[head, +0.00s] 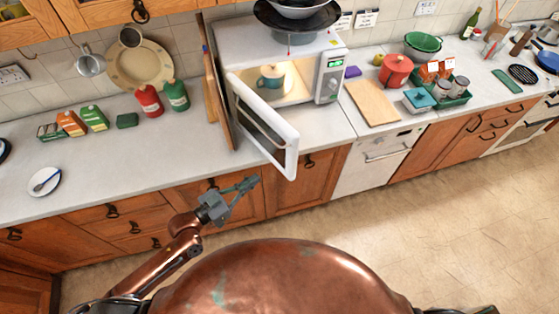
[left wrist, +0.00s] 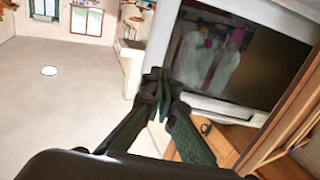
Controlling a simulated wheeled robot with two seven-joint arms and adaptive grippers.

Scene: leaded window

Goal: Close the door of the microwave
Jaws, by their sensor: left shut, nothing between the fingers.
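The white microwave (head: 232,42) stands on the counter with its inside lit and a teal mug (head: 271,82) in it. Its door (head: 290,150) is open, hinged at the left and swung out past the counter's front edge. In the left wrist view, the door (left wrist: 284,105) shows its pale frame and dark glass close beyond the fingers. My left gripper (head: 251,184) is shut and empty, in front of the cabinets, below and left of the door's free end. It also shows in the left wrist view (left wrist: 157,80). I cannot tell if it touches the door. My right gripper is out of view.
A wooden board (head: 217,100) stands upright left of the microwave. A dark pan (head: 297,17) with bowls sits on top. Red and green bottles (head: 149,101) stand to the left, and a cutting board (head: 372,102) lies to the right. The floor in front is clear.

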